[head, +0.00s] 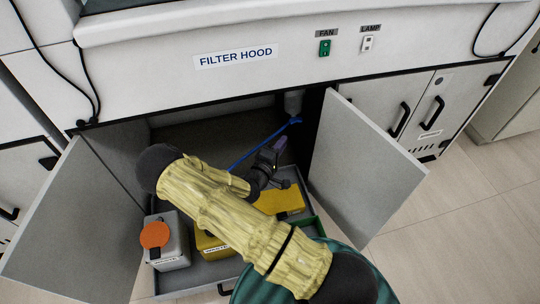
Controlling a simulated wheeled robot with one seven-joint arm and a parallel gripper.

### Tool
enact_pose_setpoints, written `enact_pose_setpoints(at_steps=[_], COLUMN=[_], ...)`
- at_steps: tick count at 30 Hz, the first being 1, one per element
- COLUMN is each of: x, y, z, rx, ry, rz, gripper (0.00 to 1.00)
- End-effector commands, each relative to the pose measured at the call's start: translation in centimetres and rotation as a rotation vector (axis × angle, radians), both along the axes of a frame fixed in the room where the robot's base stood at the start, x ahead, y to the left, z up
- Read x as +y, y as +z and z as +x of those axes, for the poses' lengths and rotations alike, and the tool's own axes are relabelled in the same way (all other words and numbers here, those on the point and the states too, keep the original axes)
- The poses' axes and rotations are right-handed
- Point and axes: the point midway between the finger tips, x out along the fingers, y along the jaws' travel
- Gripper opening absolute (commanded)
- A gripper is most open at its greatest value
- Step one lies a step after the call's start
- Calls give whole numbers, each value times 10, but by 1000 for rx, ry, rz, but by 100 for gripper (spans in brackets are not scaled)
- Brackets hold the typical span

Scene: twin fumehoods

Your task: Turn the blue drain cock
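A long thin blue piece (254,148) runs slantwise through the open cabinet under the filter hood. Its upper right end is a blue piece (295,121) just below a grey drain fitting (293,101) that hangs from the hood's underside. The blue end looks like the drain cock, but it is small and I cannot make out its handle. My gripper (281,143) is inside the cabinet, just below and left of this blue end. It appears apart from it. Its fingers are too small and dark to show whether they are open.
Two cabinet doors stand open, left (70,225) and right (362,165) of my arm. Below is a pulled-out grey tray (212,274) with a grey canister with an orange cap (155,236) and yellow containers (281,201). The hood's front edge lies above my gripper.

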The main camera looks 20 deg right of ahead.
Motion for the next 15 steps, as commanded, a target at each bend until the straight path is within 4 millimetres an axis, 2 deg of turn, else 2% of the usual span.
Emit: enact_pose_setpoints(at_steps=[3, 9, 15], x=[21, 45, 53], y=[3, 2, 1], z=[-17, -41, -50], rx=[2, 0, 0], ry=[8, 8, 5], rz=[1, 1, 0], gripper=[18, 18, 18])
